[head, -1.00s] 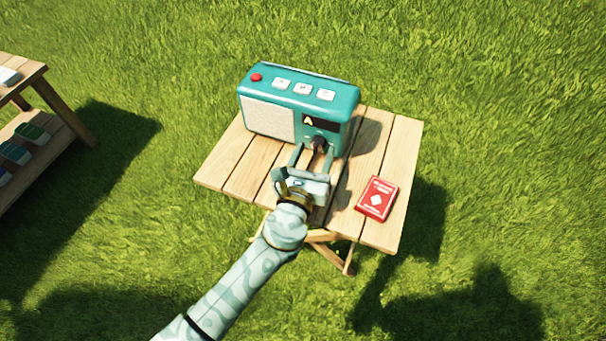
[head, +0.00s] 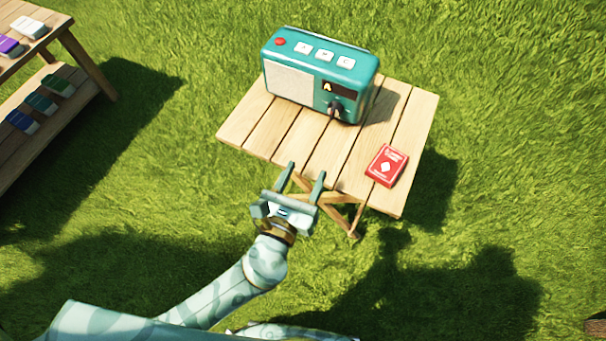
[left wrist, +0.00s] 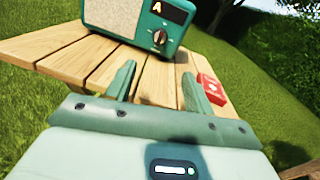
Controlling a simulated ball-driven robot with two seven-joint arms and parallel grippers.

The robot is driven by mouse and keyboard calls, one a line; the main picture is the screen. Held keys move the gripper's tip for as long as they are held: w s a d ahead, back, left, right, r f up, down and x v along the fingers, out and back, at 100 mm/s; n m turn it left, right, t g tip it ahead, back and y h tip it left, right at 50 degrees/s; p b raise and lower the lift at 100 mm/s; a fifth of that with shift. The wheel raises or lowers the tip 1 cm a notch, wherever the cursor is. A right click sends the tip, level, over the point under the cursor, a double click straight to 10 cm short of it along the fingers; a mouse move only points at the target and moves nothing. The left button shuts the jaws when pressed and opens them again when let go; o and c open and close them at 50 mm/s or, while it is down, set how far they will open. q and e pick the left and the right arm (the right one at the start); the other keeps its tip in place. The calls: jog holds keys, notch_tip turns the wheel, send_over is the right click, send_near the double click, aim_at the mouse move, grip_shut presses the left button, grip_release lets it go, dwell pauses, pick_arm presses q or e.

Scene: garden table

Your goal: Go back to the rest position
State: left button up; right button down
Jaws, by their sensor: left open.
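My left gripper (head: 302,180) is open and empty in the head view, at the near edge of the small wooden table (head: 250,132). Its fingers point toward the teal radio (head: 360,72) and are apart from it. In the left wrist view the two fingers (left wrist: 163,82) are spread, with the table (left wrist: 60,52) and the radio (left wrist: 105,15) beyond them. The radio stands upright at the back of the table; its dark knob (head: 335,110) and a display with an "A" (head: 328,87) face me. My right gripper is in neither view.
A red card box (head: 386,165) lies on the table's right side; it also shows in the left wrist view (left wrist: 212,88). A wooden shelf (head: 90,62) with several small coloured boxes stands at the left. Open grass lies between the shelf and the table.

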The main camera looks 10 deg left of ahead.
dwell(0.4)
